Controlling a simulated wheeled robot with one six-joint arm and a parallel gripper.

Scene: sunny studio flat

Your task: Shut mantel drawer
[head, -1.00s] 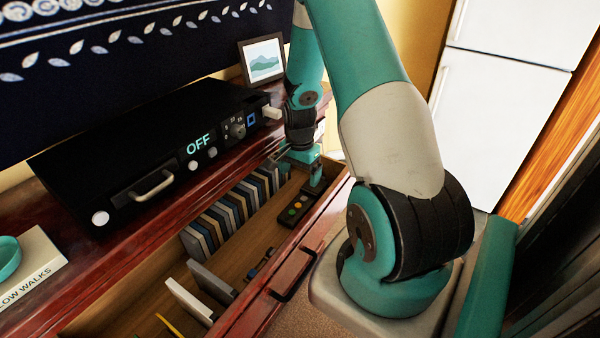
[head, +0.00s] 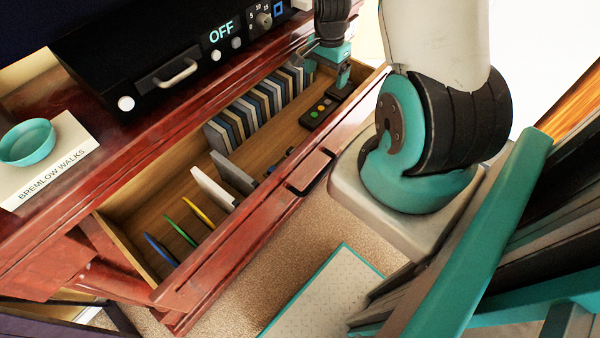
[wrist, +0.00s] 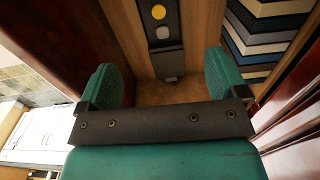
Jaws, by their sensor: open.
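The mantel drawer (head: 241,232) stands pulled out, its dark red front and black handle (head: 312,175) facing the open floor. My gripper (head: 334,78) is at the drawer's far right end, low over its inside, by a dark remote (head: 321,112) with coloured buttons. In the wrist view my gripper (wrist: 160,84) has its two green fingers spread, with nothing held between them. The remote (wrist: 164,48) lies just beyond the fingers there. I cannot tell whether a finger touches the drawer.
The drawer holds a row of upright cases (head: 255,105), a white block (head: 211,188) and coloured slim items. On the mantel top stand a black player (head: 150,62) reading OFF and a book (head: 62,155) with a teal bowl (head: 27,142). A pale mat (head: 325,295) lies on the carpet.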

